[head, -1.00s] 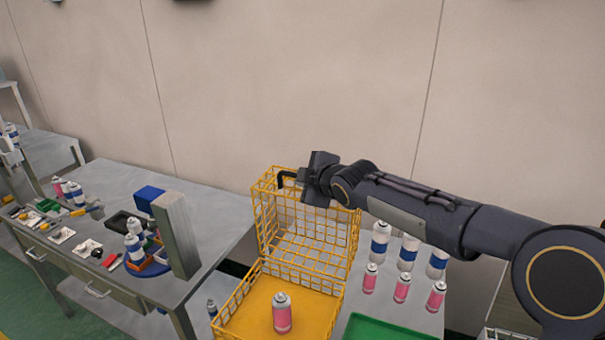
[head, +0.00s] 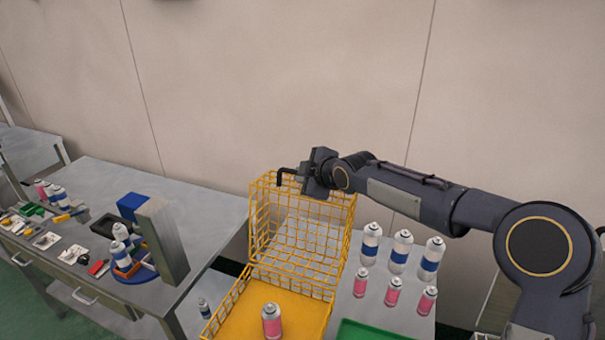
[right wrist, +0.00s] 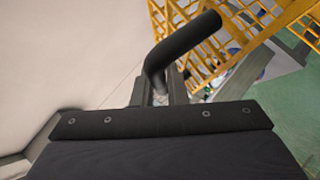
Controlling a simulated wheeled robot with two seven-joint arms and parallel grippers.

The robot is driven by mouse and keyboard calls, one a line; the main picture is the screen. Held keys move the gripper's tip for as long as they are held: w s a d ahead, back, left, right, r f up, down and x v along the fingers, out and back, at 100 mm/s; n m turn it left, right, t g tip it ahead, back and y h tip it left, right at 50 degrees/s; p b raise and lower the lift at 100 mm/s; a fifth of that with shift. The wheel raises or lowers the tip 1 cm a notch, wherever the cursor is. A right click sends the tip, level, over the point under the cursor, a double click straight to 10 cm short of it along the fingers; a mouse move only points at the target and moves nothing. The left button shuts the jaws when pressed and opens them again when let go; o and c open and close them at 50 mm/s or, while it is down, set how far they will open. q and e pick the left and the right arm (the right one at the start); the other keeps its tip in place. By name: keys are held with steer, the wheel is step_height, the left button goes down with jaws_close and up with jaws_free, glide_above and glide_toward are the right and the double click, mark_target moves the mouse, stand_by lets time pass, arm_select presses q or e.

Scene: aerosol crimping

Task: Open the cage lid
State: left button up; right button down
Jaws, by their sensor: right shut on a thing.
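The yellow wire cage (head: 225,305) stands open at the bottom centre of the head view, with a yellow floor. Its wire lid (head: 300,235) is raised, standing up steeply at the back of the cage. A black bent handle (head: 284,172) sits at the lid's upper left. My right gripper (head: 300,178) is shut on this handle at the lid's top edge. In the right wrist view the handle (right wrist: 180,48) rises from between the fingers (right wrist: 163,95), with yellow wires behind it. My left gripper is out of view.
A pink can (head: 271,322) stands inside the cage. Several blue-banded and pink cans (head: 398,262) stand to its right, by a green tray (head: 372,330). At left, a grey workbench (head: 210,215) carries a metal post (head: 163,240) and small parts.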

steer(key=c, duration=1.5)
jaws_free()
steer(key=shift+o, duration=0.2)
steer(key=shift+s+d+r, duration=0.1)
steer(key=shift+s+d, duration=0.1)
steer(key=shift+s, duration=0.05)
steer(key=b+v, duration=0.2)
steer(key=v, duration=0.5)
steer(key=shift+b, duration=0.3)
steer(key=shift+s, duration=0.1)
